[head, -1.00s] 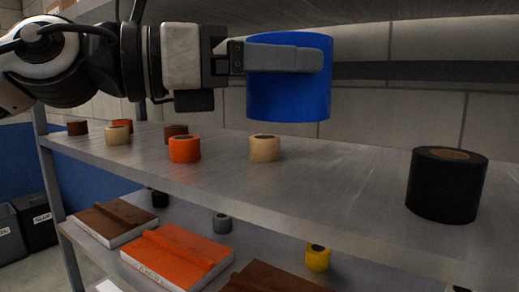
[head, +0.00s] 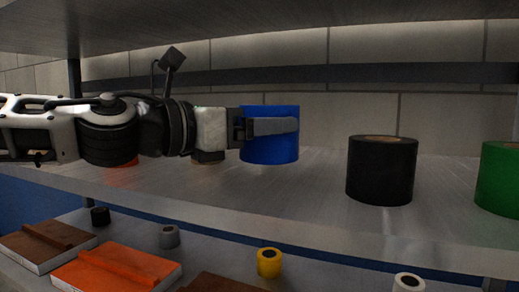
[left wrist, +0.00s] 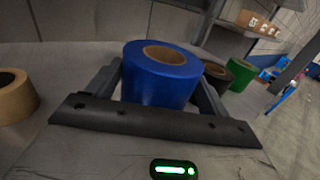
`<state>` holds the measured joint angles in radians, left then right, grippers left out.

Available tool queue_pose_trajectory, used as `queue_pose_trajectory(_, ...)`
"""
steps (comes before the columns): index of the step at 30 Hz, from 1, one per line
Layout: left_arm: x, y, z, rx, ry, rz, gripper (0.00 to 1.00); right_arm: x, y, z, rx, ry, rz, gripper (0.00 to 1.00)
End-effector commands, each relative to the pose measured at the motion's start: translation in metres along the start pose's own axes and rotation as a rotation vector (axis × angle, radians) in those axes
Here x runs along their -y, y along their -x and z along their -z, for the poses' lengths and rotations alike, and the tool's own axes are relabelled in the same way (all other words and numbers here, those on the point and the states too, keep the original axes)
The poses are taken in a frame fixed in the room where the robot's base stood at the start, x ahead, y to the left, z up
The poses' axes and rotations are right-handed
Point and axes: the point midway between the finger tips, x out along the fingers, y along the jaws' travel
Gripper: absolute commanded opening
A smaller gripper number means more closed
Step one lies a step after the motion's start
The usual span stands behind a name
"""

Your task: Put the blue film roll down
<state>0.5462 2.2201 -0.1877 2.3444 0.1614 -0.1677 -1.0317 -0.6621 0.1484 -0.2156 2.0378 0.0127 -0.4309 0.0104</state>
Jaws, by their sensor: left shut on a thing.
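The blue film roll (head: 268,153) is upright between the fingers of my left gripper (head: 285,127), which is shut on it. In the head view it is over the upper shelf (head: 320,180), left of the black roll. I cannot tell whether its base touches the shelf. The left wrist view shows the blue roll (left wrist: 160,85) with its cardboard core on top and one finger on each side. My right gripper is not in view.
A black roll (head: 381,172) and a green roll (head: 502,180) stand to the right on the upper shelf. A tan roll (left wrist: 16,97) stands left in the wrist view. Another shelf (head: 240,30) hangs above. Panels and small rolls sit on the lower shelf.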

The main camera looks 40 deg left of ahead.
Motion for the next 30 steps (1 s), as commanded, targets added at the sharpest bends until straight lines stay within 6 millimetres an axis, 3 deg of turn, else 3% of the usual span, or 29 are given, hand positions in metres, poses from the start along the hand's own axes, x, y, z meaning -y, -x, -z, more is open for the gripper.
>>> queue_pose_trajectory(10,-0.003,-0.007,0.035,0.004,0.003,0.000,0.50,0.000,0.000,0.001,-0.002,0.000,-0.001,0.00)
queue_pose_trajectory(23,-0.003,-0.007,0.044,0.003,-0.002,-0.001,0.50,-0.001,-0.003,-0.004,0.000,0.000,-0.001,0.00)
queue_pose_trajectory(24,-0.003,-0.007,0.045,0.001,-0.001,0.000,0.83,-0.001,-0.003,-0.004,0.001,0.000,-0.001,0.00)
queue_pose_trajectory(26,-0.003,-0.007,0.043,0.001,-0.001,0.000,0.99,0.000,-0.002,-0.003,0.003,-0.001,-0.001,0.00)
queue_pose_trajectory(30,-0.003,-0.007,0.043,0.001,0.000,0.000,1.00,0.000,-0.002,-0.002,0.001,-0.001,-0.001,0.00)
